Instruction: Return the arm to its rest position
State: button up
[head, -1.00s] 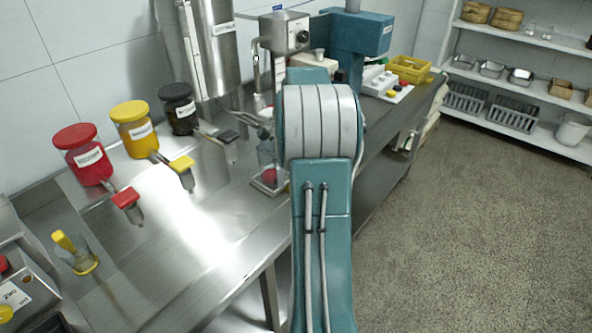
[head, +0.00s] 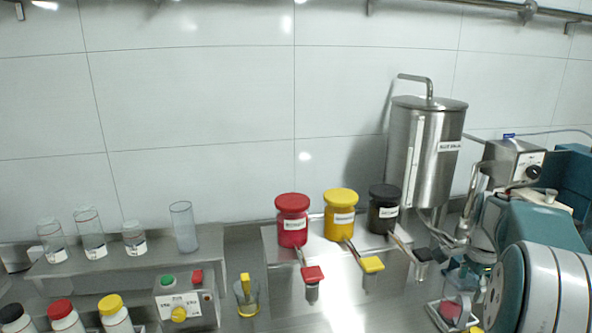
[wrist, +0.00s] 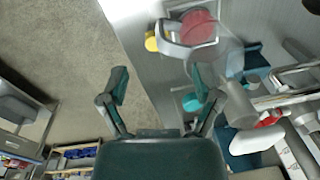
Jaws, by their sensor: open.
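My gripper (wrist: 160,88) shows in the wrist view with its two dark green fingers spread wide and nothing between them. The gap lies over the grey floor and the edge of a steel surface. In the head view my teal and white arm fills the lower right corner, and the gripper itself is hidden there. A clear container with red contents (wrist: 199,27) is beyond the right finger in the wrist view, apart from it. A similar container with red in it (head: 450,311) sits on a small stand beside my arm in the head view.
Red (head: 292,222), yellow (head: 340,215) and black (head: 384,208) jars stand in a row. A steel tank (head: 425,155) is behind my arm. A control box (head: 186,300), clear glasses (head: 184,228) and small capped bottles (head: 64,316) are at left.

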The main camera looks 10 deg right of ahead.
jog(key=s+a+r+n+t, duration=0.1)
jog(key=s+a+r+n, duration=0.3)
jog(key=a, duration=0.6)
jog(key=w+a+r+n+t, duration=0.1)
jog(key=a+r+n, duration=0.3)
jog(key=a, duration=0.6)
jog(key=s+a+f+n+t, duration=0.2)
jog(key=s+a+f+n, duration=0.1)
jog(key=s+a+n, duration=0.9)
jog(key=shift+s+a+f+t+y, duration=0.3)
jog(key=shift+s+a+f+t, duration=0.1)
jog(key=shift+a, duration=0.6)
